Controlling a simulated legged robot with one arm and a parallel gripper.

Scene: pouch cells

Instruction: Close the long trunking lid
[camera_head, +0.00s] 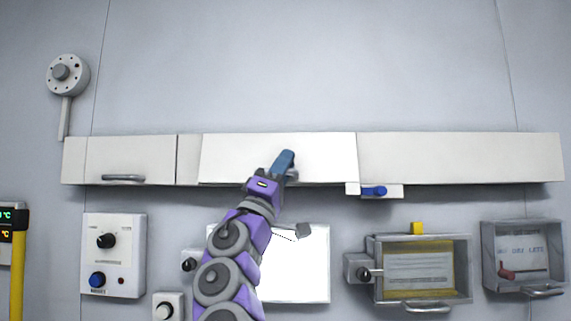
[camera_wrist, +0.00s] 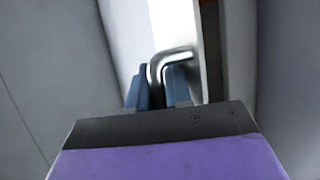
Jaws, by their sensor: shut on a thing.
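The long trunking lid (camera_head: 235,155) is the bright white panel in the middle of the wall trunking in the head view. In the wrist view, the lid (camera_wrist: 184,20) shows with a dark gap along its right edge; how far it stands open is hard to tell. A bent metal handle (camera_wrist: 176,55) is on the lid. My gripper (camera_head: 284,162) reaches up from below to the lid's lower part. In the wrist view, the blue fingers of my gripper (camera_wrist: 158,90) are shut on the handle, one on each side. The handle is hidden in the head view.
The trunking continues right (camera_head: 460,157) and left, where a short lid has a handle (camera_head: 123,178). A blue latch (camera_head: 375,191) sits at the lower right of the long lid. Control boxes (camera_head: 113,255) and clear-fronted cases (camera_head: 421,268) hang below.

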